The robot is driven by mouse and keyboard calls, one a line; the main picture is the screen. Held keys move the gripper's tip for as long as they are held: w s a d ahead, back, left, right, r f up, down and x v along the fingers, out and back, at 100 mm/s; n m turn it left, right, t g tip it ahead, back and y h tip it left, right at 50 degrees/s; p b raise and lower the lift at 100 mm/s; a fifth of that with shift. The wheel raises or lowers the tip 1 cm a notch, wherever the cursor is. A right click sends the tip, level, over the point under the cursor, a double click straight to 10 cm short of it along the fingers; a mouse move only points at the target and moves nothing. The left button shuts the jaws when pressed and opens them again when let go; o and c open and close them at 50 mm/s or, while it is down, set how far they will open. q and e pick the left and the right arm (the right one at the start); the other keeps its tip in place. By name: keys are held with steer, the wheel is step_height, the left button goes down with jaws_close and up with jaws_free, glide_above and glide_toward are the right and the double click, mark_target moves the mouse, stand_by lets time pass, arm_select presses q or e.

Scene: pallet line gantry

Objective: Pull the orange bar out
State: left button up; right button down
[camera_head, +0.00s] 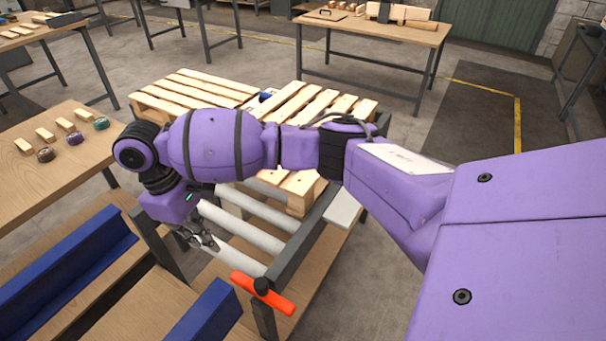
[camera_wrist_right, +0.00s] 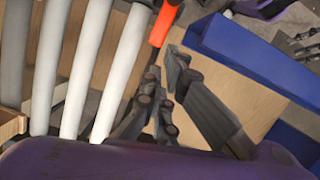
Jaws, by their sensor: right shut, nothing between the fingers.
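The orange bar (camera_head: 279,301) sits at the near end of the roller line, with a black knob at its middle. In the right wrist view the orange bar (camera_wrist_right: 165,22) shows at the top, beyond the fingertips. My right gripper (camera_head: 211,244) is shut and empty, above the rollers to the upper left of the bar and apart from it. In the right wrist view my right gripper (camera_wrist_right: 164,76) points towards the bar. Dark finger-like parts at the right edge of that view may be my left gripper (camera_wrist_right: 302,45); their state is unclear.
White rollers (camera_head: 245,253) lie beside the bar in a dark frame. Wooden pallets (camera_head: 200,88) stand behind, partly hidden by my right arm. Blue rails (camera_head: 70,262) run at the left. A wooden table (camera_head: 85,160) holds small blocks and round pieces.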

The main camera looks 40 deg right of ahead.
glide_toward(243, 281)
step_height(243, 281, down, 5)
steer(key=w+a, duration=0.1)
steer(key=w, duration=0.1)
steer(key=shift+s+d+f, duration=0.1)
steer(key=shift+s+d, duration=0.25)
steer(key=shift+s, duration=0.2)
steer(key=shift+s+d+f, duration=0.1)
steer(key=shift+s+d, duration=0.2)
steer(key=shift+s, duration=0.25)
steer(key=shift+s+d, duration=0.2)
steer(key=shift+s, duration=0.25)
arm_select(q)
steer(key=shift+w+r, duration=0.25)
steer(key=shift+r, duration=0.05)
steer(key=shift+s, duration=0.1)
